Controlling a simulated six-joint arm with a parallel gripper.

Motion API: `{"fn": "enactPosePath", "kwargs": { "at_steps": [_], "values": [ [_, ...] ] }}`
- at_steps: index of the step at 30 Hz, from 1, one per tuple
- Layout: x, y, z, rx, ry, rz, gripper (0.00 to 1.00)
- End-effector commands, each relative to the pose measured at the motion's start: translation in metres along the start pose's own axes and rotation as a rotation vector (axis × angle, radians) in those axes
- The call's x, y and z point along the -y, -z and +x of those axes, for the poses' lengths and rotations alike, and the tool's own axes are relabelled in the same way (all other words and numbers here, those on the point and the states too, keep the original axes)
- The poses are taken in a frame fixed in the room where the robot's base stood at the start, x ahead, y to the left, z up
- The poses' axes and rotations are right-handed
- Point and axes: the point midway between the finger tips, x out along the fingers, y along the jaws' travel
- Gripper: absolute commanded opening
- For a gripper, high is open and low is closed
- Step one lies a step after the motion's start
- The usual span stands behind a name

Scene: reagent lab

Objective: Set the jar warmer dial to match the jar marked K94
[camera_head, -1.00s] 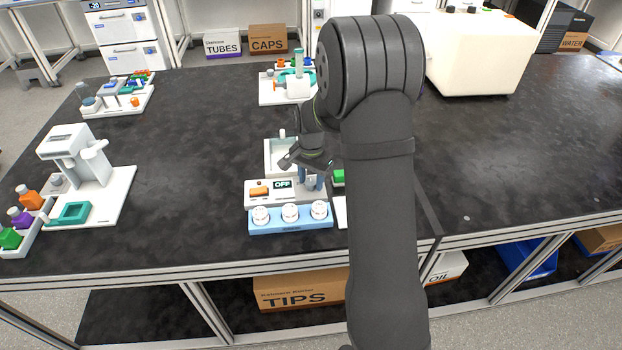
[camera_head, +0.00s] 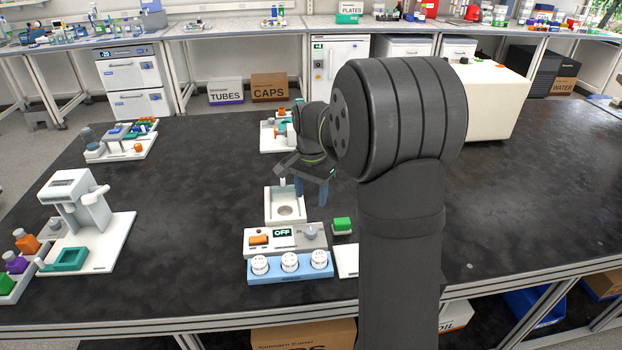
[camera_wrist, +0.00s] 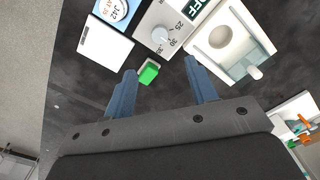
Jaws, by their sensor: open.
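The jar warmer (camera_head: 286,246) is a pale unit with an orange switch (camera_head: 258,239), a display reading OFF (camera_head: 282,232) and a grey dial (camera_head: 310,233). The dial also shows in the wrist view (camera_wrist: 161,34), with 25 and 30 legible beside it; its exact setting is unclear. Three white-topped jars (camera_head: 290,262) sit in a blue rack (camera_head: 275,276) in front.
A white tray with a round recess (camera_head: 271,212) stands behind the warmer. A green block (camera_head: 342,224) lies right of the dial, beside a white plate (camera_head: 346,262). A white stand device (camera_head: 80,205) is at left.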

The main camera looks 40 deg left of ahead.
Motion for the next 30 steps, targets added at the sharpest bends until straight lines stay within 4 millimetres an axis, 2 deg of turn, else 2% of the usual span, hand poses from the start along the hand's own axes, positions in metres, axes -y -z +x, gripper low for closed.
{"fn": "enactPosePath", "kwargs": {
  "at_steps": [3, 9, 30],
  "values": [
    [0.0, 0.0, -0.023, -0.002, 0.002, 0.0, 0.52],
    [0.0, 0.0, -0.043, -0.001, 0.001, 0.0, 0.52],
    [0.0, 0.0, -0.043, 0.001, -0.001, 0.0, 0.52]
  ]
}}
